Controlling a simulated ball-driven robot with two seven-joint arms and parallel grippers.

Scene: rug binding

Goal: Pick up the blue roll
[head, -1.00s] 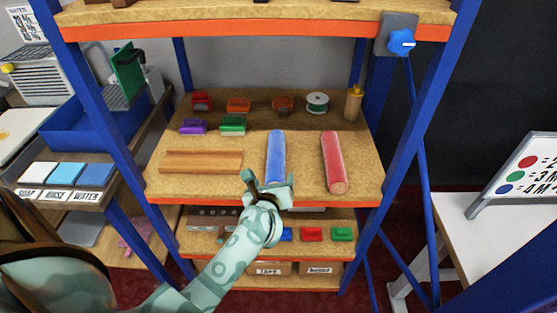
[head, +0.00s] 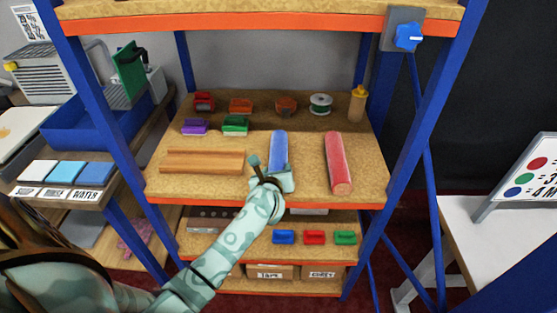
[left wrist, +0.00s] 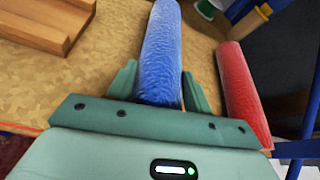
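In the left wrist view the blue roll (left wrist: 162,50) runs away from the palm. My left gripper's fingers (left wrist: 159,70) are apart, one on each side of the roll's near end, with a visible gap at least on the right side. My right gripper is not in view.
A red roll (head: 337,162) lies close to the right of the blue one. A wooden grooved block (head: 203,162) lies to the left. Several coloured clamps, a green-white spool (head: 320,103) and a yellow bottle (head: 357,104) stand behind. Blue uprights (head: 416,130) flank the shelf.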

